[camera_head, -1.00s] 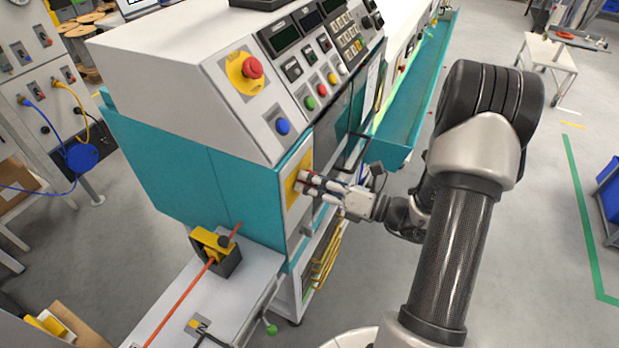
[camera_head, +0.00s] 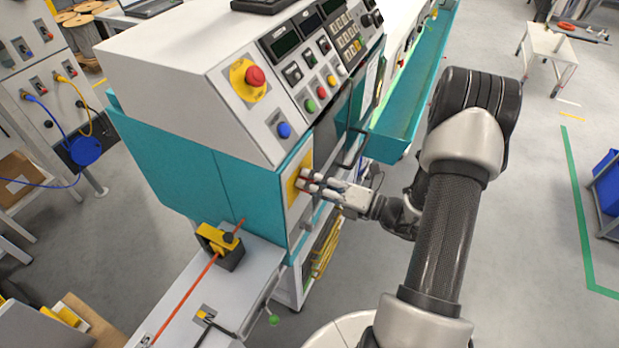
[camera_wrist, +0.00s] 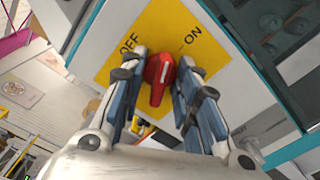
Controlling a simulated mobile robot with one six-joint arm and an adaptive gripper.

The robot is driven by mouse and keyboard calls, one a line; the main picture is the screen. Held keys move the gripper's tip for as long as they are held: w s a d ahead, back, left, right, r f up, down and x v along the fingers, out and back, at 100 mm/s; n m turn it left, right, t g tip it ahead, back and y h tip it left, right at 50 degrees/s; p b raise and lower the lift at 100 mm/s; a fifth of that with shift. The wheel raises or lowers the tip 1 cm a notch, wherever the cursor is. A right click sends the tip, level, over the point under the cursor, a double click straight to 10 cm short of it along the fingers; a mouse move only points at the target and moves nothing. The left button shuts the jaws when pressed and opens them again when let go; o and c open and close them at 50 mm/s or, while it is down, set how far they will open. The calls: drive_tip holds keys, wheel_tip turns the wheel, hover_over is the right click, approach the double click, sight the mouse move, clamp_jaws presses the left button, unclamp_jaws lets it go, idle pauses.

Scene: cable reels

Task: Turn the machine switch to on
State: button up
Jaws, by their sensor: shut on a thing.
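The machine switch is a red handle (camera_wrist: 160,75) on a yellow plate (camera_wrist: 120,60) marked OFF and ON in the wrist view. OFF is left of the handle's upper end and ON is to its right. The handle stands nearly upright in that view, closer to neither label that I can tell for sure. My gripper (camera_wrist: 160,68) has its blue-grey fingers on both sides of the handle and is shut on it. In the head view the plate (camera_head: 294,190) is on the machine's side panel, and my gripper (camera_head: 305,180) hides most of the handle.
The machine (camera_head: 180,85) has a sloped panel with an emergency stop button (camera_head: 255,76) and several push buttons above the switch. A yellow cable guide (camera_head: 216,236) with an orange cable is at lower left. Open floor (camera_head: 530,200) lies right of my arm.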

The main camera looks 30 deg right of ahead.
drive_tip(key=shift+r+m+p, duration=0.1)
drive_tip(key=shift+m+p, duration=2.2)
drive_tip(key=shift+m, duration=0.1)
drive_tip(key=o, duration=0.8)
drive_tip(key=v, duration=0.8)
